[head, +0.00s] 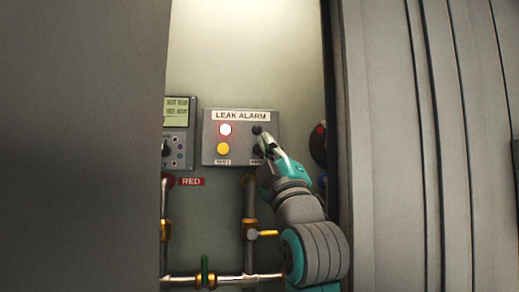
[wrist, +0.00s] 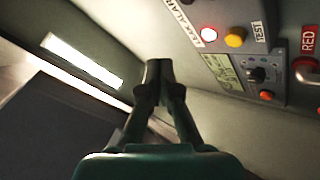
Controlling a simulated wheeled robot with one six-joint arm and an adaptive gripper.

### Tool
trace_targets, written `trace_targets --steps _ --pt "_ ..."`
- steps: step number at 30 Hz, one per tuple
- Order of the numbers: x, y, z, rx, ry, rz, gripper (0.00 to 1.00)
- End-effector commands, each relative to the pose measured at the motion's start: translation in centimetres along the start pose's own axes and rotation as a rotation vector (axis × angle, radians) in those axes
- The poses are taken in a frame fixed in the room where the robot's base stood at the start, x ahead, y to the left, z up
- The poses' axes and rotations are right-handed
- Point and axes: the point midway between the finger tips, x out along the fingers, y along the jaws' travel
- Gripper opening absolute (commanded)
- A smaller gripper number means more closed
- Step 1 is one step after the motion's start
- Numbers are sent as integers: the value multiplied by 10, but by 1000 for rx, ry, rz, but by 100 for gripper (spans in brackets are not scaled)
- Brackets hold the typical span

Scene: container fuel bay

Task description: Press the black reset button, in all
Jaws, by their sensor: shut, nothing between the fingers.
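The grey leak alarm box (head: 240,117) is on the back wall in the head view, with a glowing red light (head: 225,129) and a yellow button (head: 222,149) on its left side. A black round part (head: 257,130) is at its upper right. The black reset button (head: 257,150) appears at the lower right, partly hidden by my gripper, as is the label below it. My gripper (head: 264,142) is shut and empty in front of the box's right side; contact cannot be told. In the wrist view its closed fingertips (wrist: 158,70) show, with no black button visible.
A panel with a green display (head: 177,111) is left of the box. Grey container walls (head: 85,140) flank the narrow opening. A dark round part with red (head: 319,140) is at right.

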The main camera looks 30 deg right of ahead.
Motion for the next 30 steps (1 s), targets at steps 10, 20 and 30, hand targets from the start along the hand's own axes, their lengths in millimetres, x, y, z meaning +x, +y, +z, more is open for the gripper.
trace_targets --steps 10,20,30 --pt "3 -3 3 1 -1 -1 0" --pt "28 -22 22 0 -2 -3 0" --pt "54 -40 40 1 -1 -2 0"
